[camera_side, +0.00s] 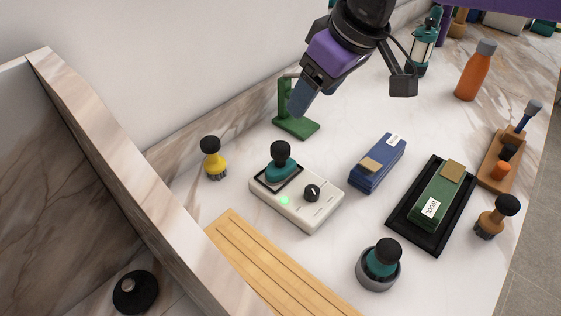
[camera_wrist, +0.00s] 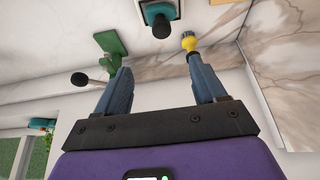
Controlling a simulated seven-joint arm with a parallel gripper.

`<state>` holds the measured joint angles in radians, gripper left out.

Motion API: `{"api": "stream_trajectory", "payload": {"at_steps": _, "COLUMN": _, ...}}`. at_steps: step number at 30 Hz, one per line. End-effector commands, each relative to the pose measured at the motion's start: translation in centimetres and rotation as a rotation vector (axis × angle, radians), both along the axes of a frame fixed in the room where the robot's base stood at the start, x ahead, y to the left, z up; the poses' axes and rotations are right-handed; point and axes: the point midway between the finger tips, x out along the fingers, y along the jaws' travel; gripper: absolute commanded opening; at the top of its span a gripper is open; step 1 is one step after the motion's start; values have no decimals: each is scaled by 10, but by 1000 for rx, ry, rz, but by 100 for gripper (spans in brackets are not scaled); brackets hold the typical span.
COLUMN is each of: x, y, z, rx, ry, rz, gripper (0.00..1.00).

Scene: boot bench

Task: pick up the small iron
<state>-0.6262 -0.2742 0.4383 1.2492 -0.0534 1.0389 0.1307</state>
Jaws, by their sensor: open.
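The small iron (camera_side: 281,170), teal with a black knob handle, sits upright on a white heater base (camera_side: 325,209) with a black dial and a lit green light. In the wrist view the iron (camera_wrist: 160,20) shows at the top edge, beyond the fingertips. My gripper (camera_side: 299,103) is above and behind it, over the green stand, apart from everything. In the wrist view my gripper (camera_wrist: 163,78) has its two fingers apart with nothing between them.
A yellow brush (camera_side: 214,163) stands left of the iron and a green stand (camera_side: 299,125) behind it. A blue block (camera_side: 376,168) lies to the right. A teal, black-knobbed tool (camera_side: 384,258) stands in a grey cup in front. A wooden board (camera_side: 265,262) lies front left.

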Motion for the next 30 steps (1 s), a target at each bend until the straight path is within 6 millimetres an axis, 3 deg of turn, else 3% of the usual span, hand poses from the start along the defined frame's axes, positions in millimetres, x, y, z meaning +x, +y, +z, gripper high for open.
{"api": "stream_trajectory", "payload": {"at_steps": 5, "x": 5, "y": 6, "z": -15, "rx": -1, "ry": 0, "rz": -3, "gripper": 70}}
{"api": "stream_trajectory", "payload": {"at_steps": 18, "x": 28, "y": 29, "z": -90, "rx": -1, "ry": 1, "rz": -2, "gripper": 70}}
{"api": "stream_trajectory", "payload": {"at_steps": 30, "x": 36, "y": 39, "z": -121, "rx": 0, "ry": -1, "rz": -1, "gripper": 70}}
